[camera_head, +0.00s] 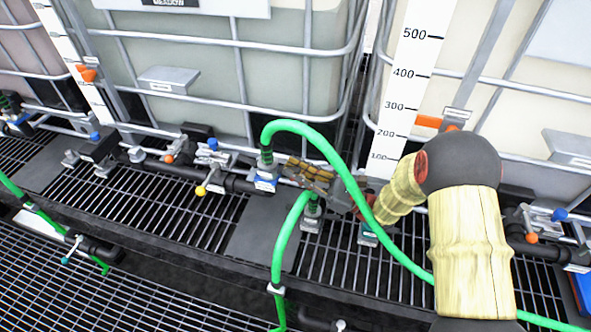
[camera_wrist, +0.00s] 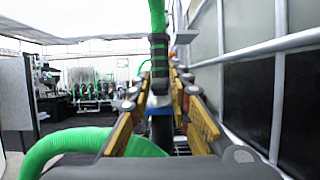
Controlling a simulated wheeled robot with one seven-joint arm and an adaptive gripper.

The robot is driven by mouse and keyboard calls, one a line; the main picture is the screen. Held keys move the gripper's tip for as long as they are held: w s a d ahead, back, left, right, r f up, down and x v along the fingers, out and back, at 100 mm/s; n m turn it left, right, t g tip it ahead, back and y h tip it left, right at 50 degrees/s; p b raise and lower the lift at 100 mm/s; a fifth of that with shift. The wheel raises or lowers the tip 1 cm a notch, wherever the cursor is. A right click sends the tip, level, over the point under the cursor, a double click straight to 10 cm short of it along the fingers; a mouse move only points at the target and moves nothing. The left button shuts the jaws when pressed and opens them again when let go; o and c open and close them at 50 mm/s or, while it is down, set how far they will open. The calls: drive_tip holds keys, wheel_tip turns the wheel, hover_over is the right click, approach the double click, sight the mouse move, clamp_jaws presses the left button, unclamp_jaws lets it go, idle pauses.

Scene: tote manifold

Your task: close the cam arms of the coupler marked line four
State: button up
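A dark hose coupler (camera_head: 266,157) stands upright on the pipework with a green hose (camera_head: 300,128) arching from its top and a blue-edged label (camera_head: 265,185) at its base; the number is too small to read. The coupler also shows in the wrist view (camera_wrist: 159,72). My gripper (camera_head: 290,168) reaches in from the right, just beside this coupler. In the wrist view its gold-padded fingers (camera_wrist: 161,82) are spread, with the coupler between or just beyond their tips; contact cannot be told. The cam arms cannot be made out clearly.
A second coupler (camera_head: 313,205) with a green hose stands close below my gripper. Caged tanks (camera_head: 200,60) line the back. A yellow-knobbed valve handle (camera_head: 201,190) is to the left. Dark grating (camera_head: 150,205) runs along the front. A green hose loop (camera_wrist: 90,145) fills the wrist view's lower left.

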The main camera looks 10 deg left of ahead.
clamp_jaws()
